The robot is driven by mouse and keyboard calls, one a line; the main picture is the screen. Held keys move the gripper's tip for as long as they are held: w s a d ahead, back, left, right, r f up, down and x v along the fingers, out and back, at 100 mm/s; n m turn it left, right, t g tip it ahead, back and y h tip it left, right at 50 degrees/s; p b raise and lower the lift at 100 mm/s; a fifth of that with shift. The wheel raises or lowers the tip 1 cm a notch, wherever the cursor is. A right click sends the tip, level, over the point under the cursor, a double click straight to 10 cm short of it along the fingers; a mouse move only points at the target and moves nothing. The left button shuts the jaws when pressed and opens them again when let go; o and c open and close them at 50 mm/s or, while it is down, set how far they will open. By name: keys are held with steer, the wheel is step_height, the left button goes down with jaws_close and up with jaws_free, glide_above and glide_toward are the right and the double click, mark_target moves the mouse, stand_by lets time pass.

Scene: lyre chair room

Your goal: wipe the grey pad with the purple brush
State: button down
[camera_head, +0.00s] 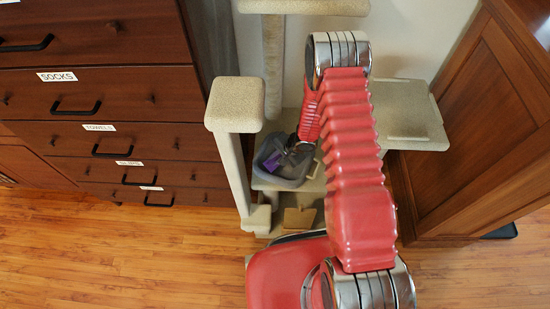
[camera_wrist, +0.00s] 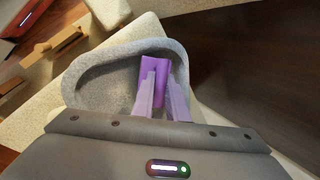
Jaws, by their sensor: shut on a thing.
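The grey pad (camera_head: 268,180) is a dish-like cushion with a raised rim, lying on a shelf of the beige cat tree. It also fills the middle of the wrist view (camera_wrist: 100,82), with its rim curving around the far side. The purple brush (camera_wrist: 155,66) is between the fingers of my gripper (camera_wrist: 160,82), which is shut on it, over the pad's inner area. In the head view the brush (camera_head: 273,161) is a small purple patch at the pad. I cannot tell whether the brush touches the pad; its underside is hidden.
The beige cat tree has a post (camera_head: 236,105) left of the pad and a platform (camera_head: 408,110) at the right. A dark wooden dresser (camera_head: 110,110) with labelled drawers stands at the left, a brown wooden cabinet (camera_head: 480,130) at the right. Wooden floor (camera_head: 140,255) is clear in front.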

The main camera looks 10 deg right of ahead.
steer(key=shift+s+d, duration=0.1)
steer(key=shift+s+d+r, duration=0.1)
steer(key=shift+s+d, duration=0.4)
steer(key=shift+d, duration=0.3)
steer(key=shift+w+d, duration=0.5)
steer(key=shift+w, duration=0.3)
steer(key=shift+w+d, duration=0.5)
steer(key=shift+w, duration=0.3)
steer(key=shift+r, duration=0.1)
steer(key=shift+w+d, duration=0.55)
steer(key=shift+w, duration=0.25)
steer(key=shift+w+d, duration=0.5)
steer(key=shift+w, duration=0.3)
steer(key=shift+w+d+r, duration=0.1)
steer(key=shift+w+d, duration=0.45)
steer(key=shift+w, duration=0.25)
steer(key=shift+w+d+r, duration=0.1)
steer(key=shift+w+d, duration=0.4)
steer(key=shift+w, duration=0.25)
